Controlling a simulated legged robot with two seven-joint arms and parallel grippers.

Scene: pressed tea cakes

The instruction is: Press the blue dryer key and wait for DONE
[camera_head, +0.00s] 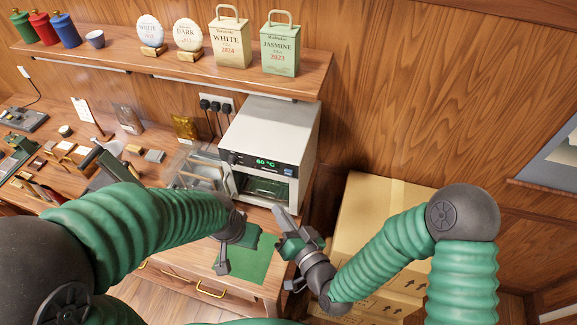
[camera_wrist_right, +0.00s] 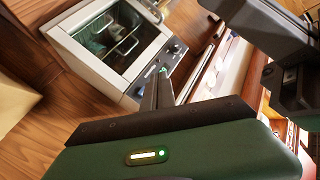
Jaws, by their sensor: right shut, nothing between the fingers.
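The white dryer (camera_head: 265,128) stands at the right end of the bench. Its lit display (camera_head: 264,162) reads 60 °C in green. A small blue key (camera_head: 288,172) shows at the right of the display. My right gripper (camera_head: 279,211) is shut and empty, below and in front of the dryer, apart from it. In the right wrist view the dryer (camera_wrist_right: 72,36) lies beyond the shut fingers (camera_wrist_right: 163,78), which overlap its control panel in the picture; the blue key is not clear there. My left gripper (camera_head: 222,266) hangs over the green mat, its jaws unclear.
A green mat (camera_head: 258,268) lies at the bench front. Cardboard boxes (camera_head: 375,215) stand right of the dryer. A glass and metal piece (camera_head: 195,168) sits left of it. A shelf (camera_head: 200,66) with tins and tea cakes runs above. Small tools and blocks cover the left bench.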

